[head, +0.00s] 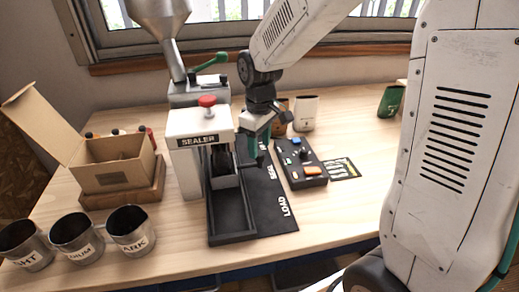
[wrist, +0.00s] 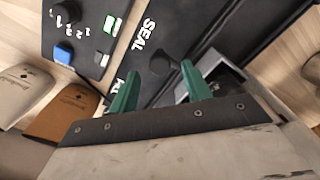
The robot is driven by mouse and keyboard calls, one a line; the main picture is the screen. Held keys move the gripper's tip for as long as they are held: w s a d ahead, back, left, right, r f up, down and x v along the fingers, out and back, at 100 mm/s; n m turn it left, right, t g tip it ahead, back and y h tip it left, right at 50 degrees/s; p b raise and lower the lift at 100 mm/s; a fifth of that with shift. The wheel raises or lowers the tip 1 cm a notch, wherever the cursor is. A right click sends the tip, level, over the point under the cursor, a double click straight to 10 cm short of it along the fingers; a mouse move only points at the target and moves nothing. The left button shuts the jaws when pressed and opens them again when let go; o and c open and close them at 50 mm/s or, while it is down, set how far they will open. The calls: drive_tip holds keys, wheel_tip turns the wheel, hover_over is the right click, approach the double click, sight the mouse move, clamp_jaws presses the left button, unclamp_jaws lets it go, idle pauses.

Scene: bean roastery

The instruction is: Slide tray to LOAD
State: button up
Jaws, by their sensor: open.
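The small grey tray (head: 226,181) sits in a black track (head: 232,238) beside the sealer (head: 195,150), about level with the SEAL mark. Something dark stands in it. The LOAD mark (head: 284,207) is nearer the front of the black plate (head: 268,215). My gripper (head: 257,157) is over the plate, just right of the tray. In the wrist view its green fingers (wrist: 158,78) are apart, with a dark knob (wrist: 158,64) seen between them. I cannot tell whether they touch it. Part of the tray (wrist: 222,75) shows behind the right finger.
A control box (head: 301,163) with coloured buttons lies right of the plate. An open carton (head: 115,165) and several metal cups (head: 131,230) stand left. Bags (head: 305,113) stand at the back. The track's front part is empty.

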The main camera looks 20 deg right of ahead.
drive_tip(key=shift+f, duration=1.2)
